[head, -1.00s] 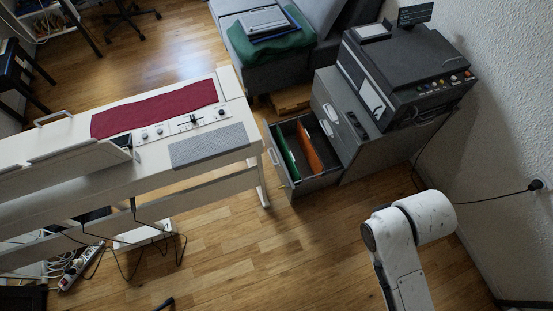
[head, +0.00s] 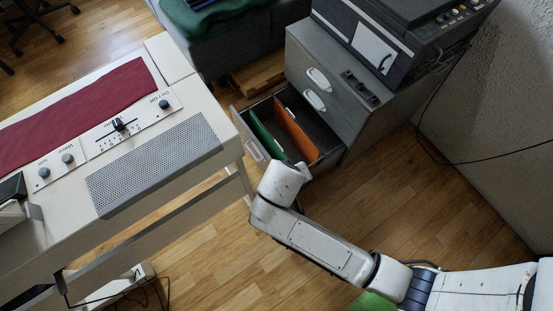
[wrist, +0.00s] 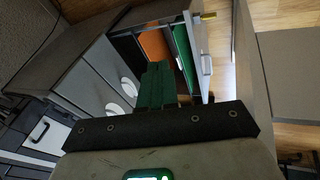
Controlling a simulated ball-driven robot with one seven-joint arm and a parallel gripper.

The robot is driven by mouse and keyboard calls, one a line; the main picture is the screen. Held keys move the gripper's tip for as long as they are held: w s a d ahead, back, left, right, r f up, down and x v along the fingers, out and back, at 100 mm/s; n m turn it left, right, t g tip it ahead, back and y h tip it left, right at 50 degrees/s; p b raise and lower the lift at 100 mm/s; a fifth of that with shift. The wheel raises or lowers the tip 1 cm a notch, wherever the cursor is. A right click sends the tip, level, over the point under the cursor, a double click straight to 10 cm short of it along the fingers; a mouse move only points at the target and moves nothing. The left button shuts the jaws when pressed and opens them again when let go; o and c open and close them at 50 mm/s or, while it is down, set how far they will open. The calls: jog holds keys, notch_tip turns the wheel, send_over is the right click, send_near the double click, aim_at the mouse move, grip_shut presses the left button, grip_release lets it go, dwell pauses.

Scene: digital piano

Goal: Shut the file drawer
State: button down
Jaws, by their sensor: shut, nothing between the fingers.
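The file drawer (head: 325,140) is pulled out from the bottom of the grey cabinet (head: 305,58), with a green folder (head: 264,132) and an orange folder (head: 297,135) inside. Its front panel with a handle (head: 250,140) faces the piano. In the wrist view the open drawer's front (wrist: 198,45) is at the upper right, with the cabinet's closed drawers (wrist: 105,85) at the left. My gripper (wrist: 158,68) is shut and empty, its green fingers pointing towards the drawer and overlapping it in view; I cannot tell whether they touch. In the head view my arm hides the gripper.
The white piano (head: 190,115) with a red cloth (head: 75,115) stands left of the drawer, leaving a narrow gap. A printer (head: 400,35) sits on the cabinet. A dark cable (head: 450,163) hangs along the right wall. Wooden floor (head: 450,225) is clear in front of the cabinet.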

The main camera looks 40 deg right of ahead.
jog(key=w+a+f+t+h+b, duration=0.1)
jog(key=w+a+f+b, duration=0.1)
jog(key=a+f+b, duration=0.5)
jog(key=w+a+f+t+b, duration=0.25)
jog(key=f+b, duration=0.35)
jog(key=f, duration=0.4)
jog(key=w+d+f+b, duration=0.4)
jog(key=d+f, duration=0.3)
jog(key=d, duration=0.2)
jog(key=shift+f+n+g+b, duration=0.15)
jog(key=shift+n+g+b, duration=0.15)
jog(key=shift+g+b, duration=0.25)
jog(key=shift+d, duration=0.15)
